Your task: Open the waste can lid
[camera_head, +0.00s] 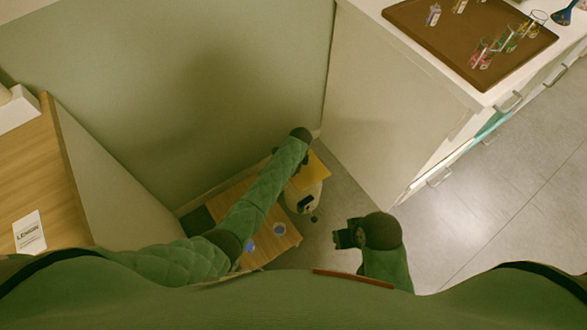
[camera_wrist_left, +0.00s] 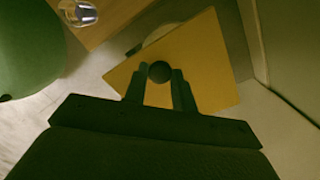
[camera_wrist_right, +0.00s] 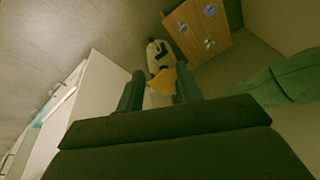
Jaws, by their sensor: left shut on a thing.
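The waste can (camera_head: 303,198) is cream-white with a dark patch on its side and stands on the floor in the head view. Its lid (camera_head: 314,172) is a yellow square plate, also seen in the left wrist view (camera_wrist_left: 210,62). My left gripper (camera_wrist_left: 159,78) is shut on the lid's round dark knob (camera_wrist_left: 159,71); in the head view my forearm mostly hides it. A pale curved edge shows behind the lid; I cannot tell how far the lid is off the can. My right gripper (camera_wrist_right: 160,88) is open and empty, apart from the can (camera_wrist_right: 157,57).
A low wooden table (camera_head: 285,240) with a few small glass items stands left of the can. A white cabinet (camera_head: 375,120) bearing a brown tray (camera_head: 420,30) is at the right. A wall is behind the can. Grey floor (camera_head: 465,225) is clear at the right.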

